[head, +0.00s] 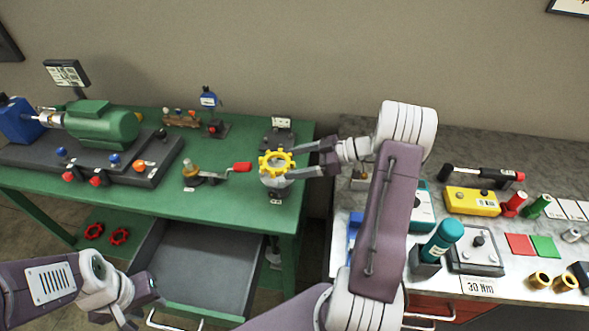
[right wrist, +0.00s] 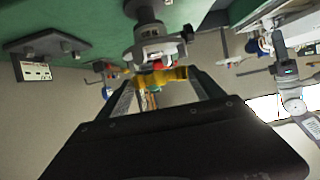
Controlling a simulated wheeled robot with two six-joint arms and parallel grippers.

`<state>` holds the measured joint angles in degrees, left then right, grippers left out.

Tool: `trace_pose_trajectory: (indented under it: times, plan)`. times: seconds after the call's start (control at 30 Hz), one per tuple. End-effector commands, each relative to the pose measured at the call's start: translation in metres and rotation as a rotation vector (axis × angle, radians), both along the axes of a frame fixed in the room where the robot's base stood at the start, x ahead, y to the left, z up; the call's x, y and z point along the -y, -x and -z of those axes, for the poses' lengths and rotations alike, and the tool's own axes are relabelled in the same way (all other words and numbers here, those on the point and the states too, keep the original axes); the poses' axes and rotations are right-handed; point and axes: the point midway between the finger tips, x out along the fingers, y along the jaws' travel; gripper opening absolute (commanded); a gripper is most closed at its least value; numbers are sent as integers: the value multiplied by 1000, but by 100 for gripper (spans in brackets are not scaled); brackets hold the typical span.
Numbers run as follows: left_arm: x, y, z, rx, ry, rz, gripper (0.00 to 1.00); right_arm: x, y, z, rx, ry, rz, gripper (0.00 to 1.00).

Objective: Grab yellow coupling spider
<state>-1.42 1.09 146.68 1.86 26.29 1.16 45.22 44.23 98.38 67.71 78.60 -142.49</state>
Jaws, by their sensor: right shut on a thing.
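The yellow coupling spider (head: 276,164) is a toothed ring above the right part of the green table. In the head view it sits over a grey metal holder (head: 275,182). My right gripper (head: 291,165) reaches it from the right and is shut on its edge. In the right wrist view the spider (right wrist: 160,77) shows between the fingertips (right wrist: 160,84), close to the grey metal part (right wrist: 158,50). I cannot tell whether it still touches that part. My left gripper (head: 138,299) is low at the left, away from the table top, and its jaws are unclear.
A green motor (head: 102,125) and blue block (head: 18,121) stand at the table's left. A red-handled crank (head: 238,168) is just left of the spider. An open drawer (head: 205,265) juts out below. A marble-topped bench (head: 455,150) with tools stands right.

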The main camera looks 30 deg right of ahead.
Motion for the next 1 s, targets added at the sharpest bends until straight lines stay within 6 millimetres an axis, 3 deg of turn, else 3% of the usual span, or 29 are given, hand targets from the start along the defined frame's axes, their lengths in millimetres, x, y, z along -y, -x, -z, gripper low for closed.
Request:
trace_pose_trajectory:
  times: [0.4, 0.6, 0.8, 1.0]
  plan:
    - [0, 0, -2, 0, 0, 0, 36, 1, -1, -152, 7, 8, -1, 12]
    - [0, 0, -7, 0, 0, 0, 36, 0, 0, -210, 5, 5, -1, 12]
    - [0, 0, -11, 0, 0, 0, 36, 0, 0, -241, 3, 2, 0, 12]
    - [0, 0, -11, 0, 0, 0, 36, 0, 0, -247, 1, 1, 0, 12]
